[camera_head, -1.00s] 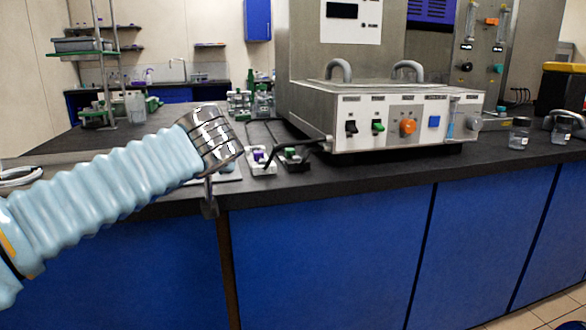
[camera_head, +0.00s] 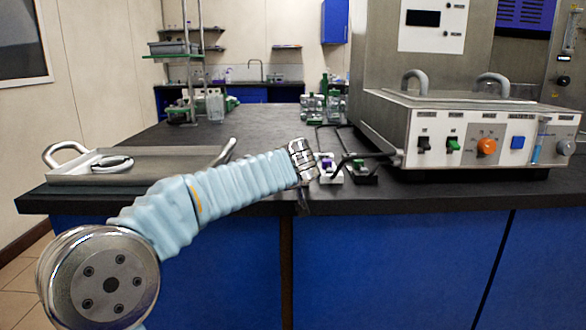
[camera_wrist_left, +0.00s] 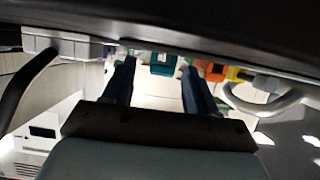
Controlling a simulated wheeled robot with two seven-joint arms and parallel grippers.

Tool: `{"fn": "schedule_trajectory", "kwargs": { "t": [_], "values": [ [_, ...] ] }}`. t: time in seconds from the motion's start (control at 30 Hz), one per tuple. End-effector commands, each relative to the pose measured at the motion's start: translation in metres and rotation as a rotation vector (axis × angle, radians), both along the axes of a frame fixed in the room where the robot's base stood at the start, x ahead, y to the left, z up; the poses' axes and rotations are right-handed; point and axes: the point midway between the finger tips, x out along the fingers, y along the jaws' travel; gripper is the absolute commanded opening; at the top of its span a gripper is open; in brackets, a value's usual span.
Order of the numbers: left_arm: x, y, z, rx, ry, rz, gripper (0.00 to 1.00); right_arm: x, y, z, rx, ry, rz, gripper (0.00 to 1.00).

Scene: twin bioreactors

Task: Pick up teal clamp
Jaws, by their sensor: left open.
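A teal clamp (camera_wrist_left: 163,64) shows in the left wrist view, between the two dark fingers of my left gripper (camera_wrist_left: 159,78). The gripper is open, with gaps between the fingers and the clamp; I cannot tell how far ahead the clamp lies. In the head view my left arm reaches in to the bench's front edge, and the left gripper (camera_head: 303,202) is small and dark below the wrist. I cannot make out the teal clamp in the head view. My right gripper is in neither view.
Orange (camera_wrist_left: 215,70) and yellow (camera_wrist_left: 234,74) parts sit right of the teal clamp in the wrist view. The head view shows purple (camera_head: 327,163) and green (camera_head: 358,163) parts beside the control box (camera_head: 480,135). A handled tray (camera_head: 70,178) is at left on the bench.

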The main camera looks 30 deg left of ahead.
Motion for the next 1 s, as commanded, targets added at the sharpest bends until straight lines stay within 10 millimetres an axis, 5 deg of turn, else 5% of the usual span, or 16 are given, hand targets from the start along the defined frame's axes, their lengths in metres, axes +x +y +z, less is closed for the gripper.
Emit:
{"fn": "schedule_trajectory", "kwargs": {
  "t": [0.33,0.7,1.0],
  "values": [
    [0.0097,0.0061,-0.0049,0.000,-0.001,0.000,0.57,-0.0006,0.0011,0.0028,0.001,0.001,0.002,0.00],
    [0.0095,0.0059,-0.0046,-0.001,-0.002,-0.001,0.03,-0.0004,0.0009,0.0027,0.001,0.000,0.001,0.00],
    [0.0096,0.0058,-0.0025,-0.001,-0.002,-0.001,0.03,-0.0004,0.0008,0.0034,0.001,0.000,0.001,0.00]
  ]
}}
